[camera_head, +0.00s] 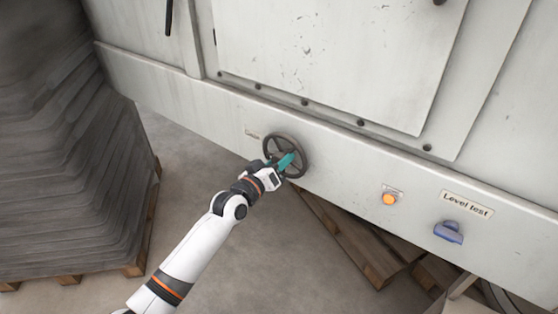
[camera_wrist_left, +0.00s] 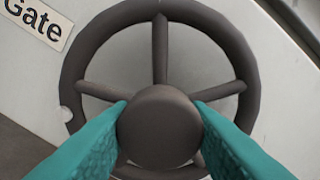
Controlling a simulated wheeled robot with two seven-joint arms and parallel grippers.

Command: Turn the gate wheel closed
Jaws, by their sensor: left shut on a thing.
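The gate wheel (camera_head: 299,145) is a dark round handwheel with spokes on the front of the pale machine, in the middle of the head view. It fills much of the left wrist view (camera_wrist_left: 240,52), with its round hub (camera_wrist_left: 160,127) at the centre. My left gripper (camera_head: 285,161) is at the wheel; its teal fingers lie on either side of the hub in the wrist view (camera_wrist_left: 160,118), shut on it. A label reading "Gate" (camera_wrist_left: 38,22) is beside the wheel at the upper left. My right gripper is not in view.
An orange button (camera_head: 390,199), a "Level test" label (camera_head: 467,204) and a blue handle (camera_head: 448,232) are on the machine to the right. Wooden boards (camera_head: 352,240) lie on the floor below. A stack of grey sheets (camera_head: 65,150) on a pallet stands at the left.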

